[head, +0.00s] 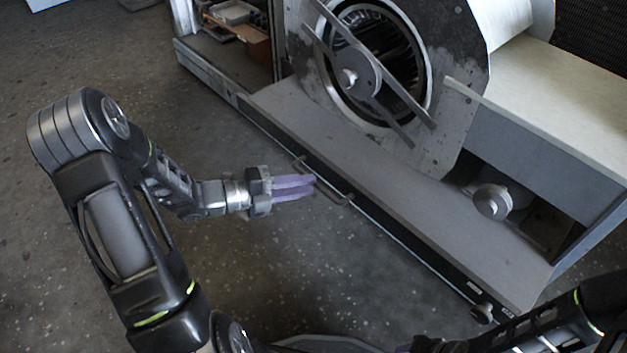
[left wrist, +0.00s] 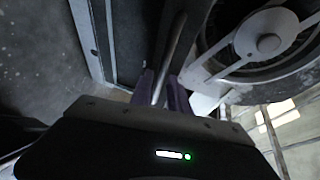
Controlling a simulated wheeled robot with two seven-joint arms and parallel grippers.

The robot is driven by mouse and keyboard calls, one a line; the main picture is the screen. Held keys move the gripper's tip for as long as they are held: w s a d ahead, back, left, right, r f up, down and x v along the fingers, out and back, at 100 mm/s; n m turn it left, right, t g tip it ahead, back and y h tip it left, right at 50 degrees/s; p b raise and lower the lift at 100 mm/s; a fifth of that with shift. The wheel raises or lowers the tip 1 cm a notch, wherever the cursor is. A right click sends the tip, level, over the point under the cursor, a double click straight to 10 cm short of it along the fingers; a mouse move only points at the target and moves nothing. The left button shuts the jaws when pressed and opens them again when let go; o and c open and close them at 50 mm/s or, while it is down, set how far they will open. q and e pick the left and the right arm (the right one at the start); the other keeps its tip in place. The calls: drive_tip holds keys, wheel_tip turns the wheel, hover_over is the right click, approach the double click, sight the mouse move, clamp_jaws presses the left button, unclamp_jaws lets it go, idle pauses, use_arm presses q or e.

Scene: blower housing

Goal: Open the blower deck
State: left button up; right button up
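The blower deck (head: 390,195) is a long grey shelf at the base of the metal cabinet, with a dark front face. It carries the round blower housing (head: 455,125). A thin bar handle (head: 341,197) stands off its front; in the left wrist view the bar (left wrist: 174,48) runs down between my fingers. My left gripper (head: 314,184) has purple fingers that reach the handle from the left. The fingers (left wrist: 166,92) lie on either side of the bar, close together; whether they press on it is unclear. My right arm enters at the bottom right, its gripper mostly cut off.
The deck front looks in line with the cabinet base (head: 208,78) on its left. An open compartment (head: 238,20) with boxes is at the top. A round knob (head: 492,202) sits in a recess at right. The speckled floor (head: 215,130) before the deck is clear.

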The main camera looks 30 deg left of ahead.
use_arm(q)
drive_tip(key=v, duration=0.4)
drive_tip(key=shift+s+a+p, duration=0.1)
drive_tip(key=shift+a+p, duration=0.05)
drive_tip(key=shift+p, duration=0.25)
